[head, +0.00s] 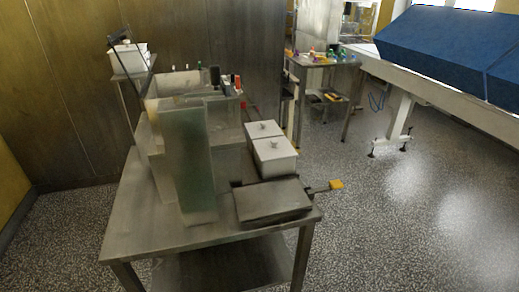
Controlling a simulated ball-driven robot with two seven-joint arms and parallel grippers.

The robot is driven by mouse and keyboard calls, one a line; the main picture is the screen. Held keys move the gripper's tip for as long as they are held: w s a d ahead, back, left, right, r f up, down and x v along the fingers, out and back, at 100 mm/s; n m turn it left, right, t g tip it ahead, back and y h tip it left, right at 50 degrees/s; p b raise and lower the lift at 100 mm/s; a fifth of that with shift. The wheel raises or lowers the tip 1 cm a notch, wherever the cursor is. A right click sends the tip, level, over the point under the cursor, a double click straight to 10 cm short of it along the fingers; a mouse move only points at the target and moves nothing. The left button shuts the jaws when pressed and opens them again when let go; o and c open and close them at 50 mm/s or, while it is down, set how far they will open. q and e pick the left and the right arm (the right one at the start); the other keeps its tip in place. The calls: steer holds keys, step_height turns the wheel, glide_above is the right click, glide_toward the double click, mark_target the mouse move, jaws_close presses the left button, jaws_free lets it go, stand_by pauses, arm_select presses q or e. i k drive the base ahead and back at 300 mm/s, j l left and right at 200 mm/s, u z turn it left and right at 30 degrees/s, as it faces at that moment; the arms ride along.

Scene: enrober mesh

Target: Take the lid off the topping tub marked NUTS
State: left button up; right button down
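Two pale boxy tubs with lids stand close together on the right side of a steel table. The nearer tub (277,167) has a flat lid (274,148) with a small knob, and the lid sits on it. The farther tub (252,141) also has its lid (264,129) on, with a similar knob. No marking can be read on either tub, so I cannot tell which is NUTS. Neither of my grippers shows in the head view.
The steel table (135,222) carries a machine with a tall greenish panel (190,165) left of the tubs. A dark flat plate (273,201) lies in front of them, with a yellow-ended handle (336,185) sticking out right. Speckled floor (400,220) is clear at right.

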mark_target(261, 130)
steer(key=i+l+z, duration=0.25)
steer(key=l+z, duration=0.15)
steer(key=i+l+z, duration=0.3)
steer(key=l+z, duration=0.15)
steer(key=i+l+z, duration=0.8)
steer(key=i+u, duration=0.25)
steer(key=i, duration=0.25)
steer(key=i+l+u, duration=0.1)
steer(key=i+u, duration=0.15)
steer(key=i, duration=0.2)
steer(key=i+j+u, duration=0.15)
steer(key=i+u, duration=0.15)
steer(key=u, duration=0.2)
steer(key=i+u, duration=0.25)
steer(key=u, duration=0.25)
steer(key=i+u, duration=0.3)
steer(key=u, duration=0.15)
steer(key=i+l+u, duration=0.2)
steer(key=u, duration=0.3)
steer(key=i+l+u, duration=0.3)
steer(key=u, duration=0.2)
